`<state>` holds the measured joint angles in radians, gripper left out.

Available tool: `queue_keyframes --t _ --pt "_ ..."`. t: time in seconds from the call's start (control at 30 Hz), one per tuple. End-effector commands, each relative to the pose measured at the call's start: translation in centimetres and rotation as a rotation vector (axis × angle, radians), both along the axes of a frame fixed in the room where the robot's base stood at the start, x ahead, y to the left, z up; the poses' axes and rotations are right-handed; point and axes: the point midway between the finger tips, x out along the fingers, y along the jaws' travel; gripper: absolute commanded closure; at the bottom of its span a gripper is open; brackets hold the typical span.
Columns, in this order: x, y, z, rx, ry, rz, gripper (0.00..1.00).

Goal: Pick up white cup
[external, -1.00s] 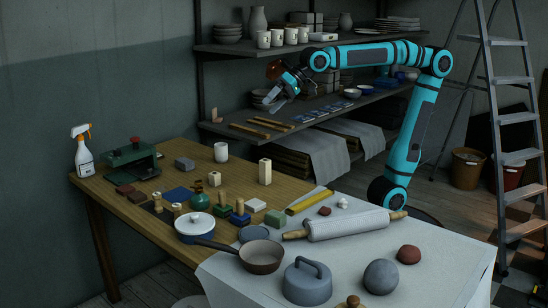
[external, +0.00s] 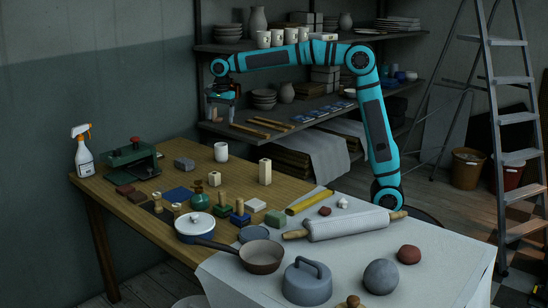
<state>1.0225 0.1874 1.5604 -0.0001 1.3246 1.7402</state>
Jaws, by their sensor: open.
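A white cup (external: 221,152) stands upright on the wooden table (external: 180,226), near its back edge. Several more white cups (external: 277,37) stand in a row on the upper shelf, partly behind my arm. My gripper (external: 222,119) hangs in the air above the white cup on the table, pointing down. It is open and empty, with a clear gap between it and the cup.
Left of the cup are a grey block (external: 184,163) and a green press (external: 130,157). Right of it stands a cream block (external: 265,171).

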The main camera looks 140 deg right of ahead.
Motion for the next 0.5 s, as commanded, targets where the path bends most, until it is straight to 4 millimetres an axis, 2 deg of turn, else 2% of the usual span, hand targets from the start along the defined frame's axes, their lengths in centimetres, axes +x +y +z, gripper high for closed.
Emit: queue_keyframes --t 0.07,0.2,0.37,0.5 --pt "-1.2 -1.7 -0.8 0.03 0.016 -0.066 0.2" --pt "-2.2 -2.9 -1.5 0.058 0.03 -0.125 0.2" --pt "-2.4 -3.0 -3.0 0.065 0.034 -0.135 0.2" --pt "-2.3 -3.0 -5.4 0.064 0.034 -0.134 0.2"
